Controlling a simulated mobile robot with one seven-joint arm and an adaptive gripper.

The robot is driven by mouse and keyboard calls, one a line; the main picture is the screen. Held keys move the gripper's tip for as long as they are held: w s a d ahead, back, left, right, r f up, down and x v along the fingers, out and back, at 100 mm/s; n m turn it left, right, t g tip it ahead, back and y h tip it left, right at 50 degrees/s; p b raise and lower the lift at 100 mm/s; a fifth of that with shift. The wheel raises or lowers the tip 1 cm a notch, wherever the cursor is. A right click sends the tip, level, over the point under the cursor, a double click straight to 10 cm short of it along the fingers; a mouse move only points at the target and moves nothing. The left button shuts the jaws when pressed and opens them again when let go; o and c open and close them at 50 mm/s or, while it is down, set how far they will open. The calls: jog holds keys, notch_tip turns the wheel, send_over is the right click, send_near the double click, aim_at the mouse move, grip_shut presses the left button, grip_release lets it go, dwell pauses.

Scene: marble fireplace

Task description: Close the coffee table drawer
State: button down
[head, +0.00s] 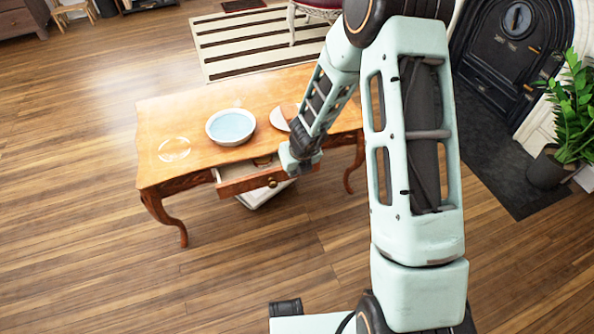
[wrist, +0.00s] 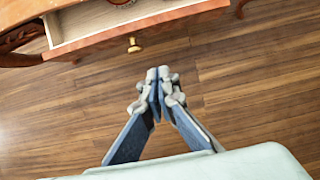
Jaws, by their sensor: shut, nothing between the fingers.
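The wooden coffee table (head: 200,115) stands left of my arm in the head view, on curved legs. Its drawer (head: 245,184) is pulled out from the front edge, with a round brass knob (head: 272,183) on its face. In the wrist view the open drawer (wrist: 100,42) runs along the top, with its pale inside and the knob (wrist: 134,45) showing. My gripper (wrist: 158,75) is shut and empty, below and right of the knob in that view, apart from the drawer front. In the head view my wrist hides the drawer's right end, and the fingers are hard to make out.
A bowl (head: 231,126) with a pale blue inside and a round plate-like thing (head: 282,116) rest on the tabletop. A striped rug (head: 255,45) lies behind, and a potted plant (head: 558,165) stands right. The floor in front is clear.

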jog(key=w+a+f+b, duration=0.1)
jog(key=w+a+f, duration=0.1)
jog(key=w+f, duration=0.5)
jog(key=shift+s+x, duration=0.2)
jog(key=shift+x, duration=0.8)
